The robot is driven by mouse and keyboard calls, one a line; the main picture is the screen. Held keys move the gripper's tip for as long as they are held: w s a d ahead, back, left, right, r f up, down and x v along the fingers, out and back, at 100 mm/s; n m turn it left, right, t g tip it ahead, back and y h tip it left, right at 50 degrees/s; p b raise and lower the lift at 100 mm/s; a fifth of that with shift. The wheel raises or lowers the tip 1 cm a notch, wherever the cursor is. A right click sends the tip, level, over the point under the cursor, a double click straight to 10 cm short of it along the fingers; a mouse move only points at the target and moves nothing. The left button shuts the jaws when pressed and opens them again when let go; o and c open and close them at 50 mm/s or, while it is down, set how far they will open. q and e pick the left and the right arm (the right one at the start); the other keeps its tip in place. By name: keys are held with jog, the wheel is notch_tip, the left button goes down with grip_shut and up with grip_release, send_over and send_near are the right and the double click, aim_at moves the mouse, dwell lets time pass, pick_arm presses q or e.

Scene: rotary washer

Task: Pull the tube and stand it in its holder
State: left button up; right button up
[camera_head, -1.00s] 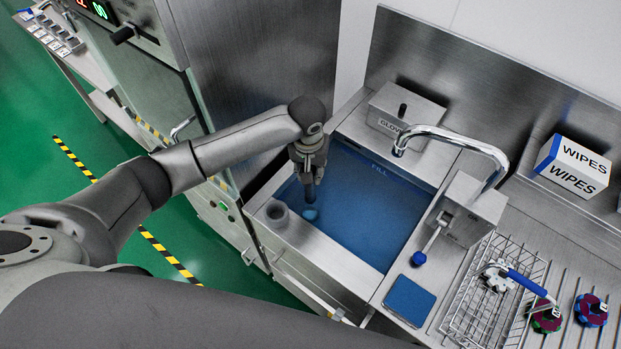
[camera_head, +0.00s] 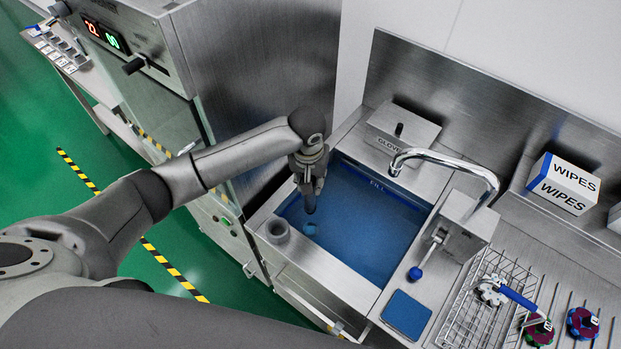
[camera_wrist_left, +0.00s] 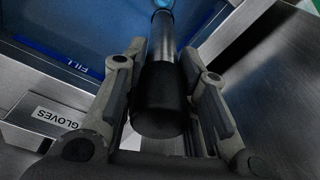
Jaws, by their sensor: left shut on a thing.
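The tube (camera_head: 310,201) is dark and roughly upright over the left part of the blue-filled basin (camera_head: 375,225). My left gripper (camera_head: 311,180) is shut on its upper part. In the left wrist view the black tube (camera_wrist_left: 160,95) lies between the two fingers, with light blue at its far end. A light blue patch (camera_head: 310,229) shows below the tube in the basin; I cannot tell whether they touch. A grey round cup (camera_head: 277,231), apparently the holder, stands on the basin's left rim, left of and nearer than the tube. My right gripper is out of view.
A faucet (camera_head: 445,160) arches over the basin's right side. A box labelled GLOVES (camera_head: 400,130) is behind it. A blue pad (camera_head: 407,313), a wire rack (camera_head: 485,305) and a WIPES box (camera_head: 565,183) are to the right. A steel machine (camera_head: 245,80) stands left.

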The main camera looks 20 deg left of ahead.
pick_arm(q)
jog(key=shift+r+p, duration=0.6)
jog(key=shift+r, duration=1.3)
